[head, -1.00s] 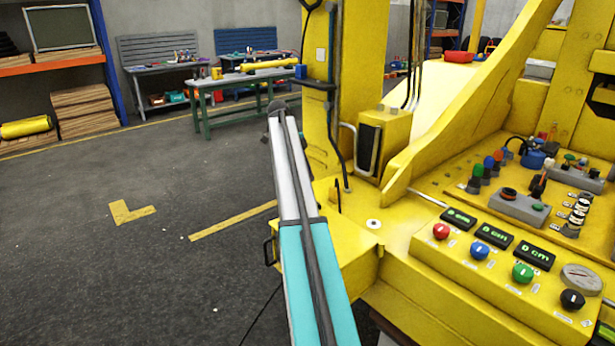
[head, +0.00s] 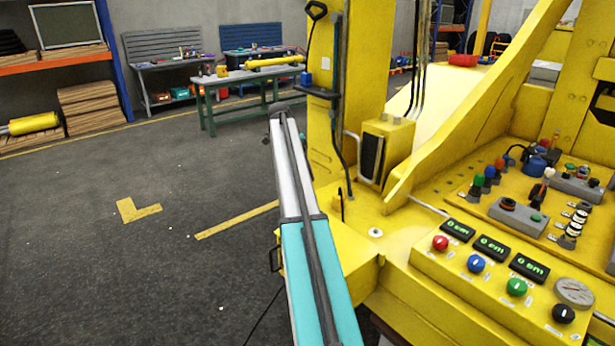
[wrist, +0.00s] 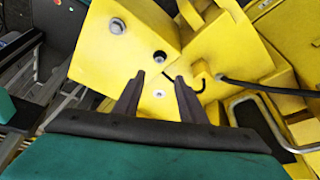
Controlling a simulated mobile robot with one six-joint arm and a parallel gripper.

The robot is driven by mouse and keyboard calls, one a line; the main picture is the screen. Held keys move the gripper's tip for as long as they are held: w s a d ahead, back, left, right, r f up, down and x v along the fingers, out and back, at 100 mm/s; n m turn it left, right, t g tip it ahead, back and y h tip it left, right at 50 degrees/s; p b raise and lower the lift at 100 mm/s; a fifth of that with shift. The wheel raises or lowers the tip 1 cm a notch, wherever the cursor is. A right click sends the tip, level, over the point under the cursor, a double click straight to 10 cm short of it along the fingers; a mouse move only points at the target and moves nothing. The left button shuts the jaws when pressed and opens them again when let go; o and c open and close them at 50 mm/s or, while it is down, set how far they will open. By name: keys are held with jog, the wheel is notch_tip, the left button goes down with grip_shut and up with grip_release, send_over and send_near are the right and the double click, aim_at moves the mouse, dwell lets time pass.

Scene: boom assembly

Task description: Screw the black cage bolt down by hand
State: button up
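My gripper (wrist: 159,78) shows in the wrist view with its two dark fingers apart and nothing between them. Just beyond the fingertips, on a yellow block (wrist: 135,50), is a small round black fitting (wrist: 160,57) with a lighter centre. It looks like the black cage bolt, but it is too small to tell how far it stands out. The fingers appear apart from it. A silver-grey bolt (wrist: 117,25) sits on the same block, up and to the left. A pale round fitting (wrist: 158,93) lies between the fingers in the picture. The gripper cannot be made out in the head view.
A black cable (wrist: 260,88) and a grey metal handle (wrist: 265,115) lie right of the fingers. In the head view a yellow control panel (head: 470,285) with coloured knobs is at the right. A green-legged workbench (head: 245,75) stands far back. The left floor is mostly clear.

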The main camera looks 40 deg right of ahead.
jog(key=shift+p+v, duration=0.95)
jog(key=shift+p, duration=0.6)
jog(key=s+a+f+n+t, duration=0.1)
jog(key=a+f+n, duration=0.8)
jog(key=a, duration=0.5)
jog(key=a+f+n+t, duration=0.1)
jog(key=a+f+n, duration=0.5)
jog(key=a+f, duration=0.65)
jog(key=s+a+f+n+t+y, duration=0.1)
jog(key=s+a+f+n, duration=0.35)
jog(key=a, duration=0.45)
jog(key=s+a+f+n, duration=0.3)
jog(key=s+a+n, duration=0.25)
jog(key=a, duration=0.25)
jog(key=s+a+f+n+t+y, duration=0.1)
jog(key=s+a+f+n, duration=0.35)
jog(key=a, duration=0.45)
jog(key=s+f+n+g+b, duration=0.1)
jog(key=s+f+g+b, duration=0.5)
jog(key=s+f, duration=1.9)
notch_tip(320, 180, down, 2)
jog(key=b, duration=0.4)
jog(key=shift+s+f, duration=0.25)
jog(key=shift+s, duration=0.05)
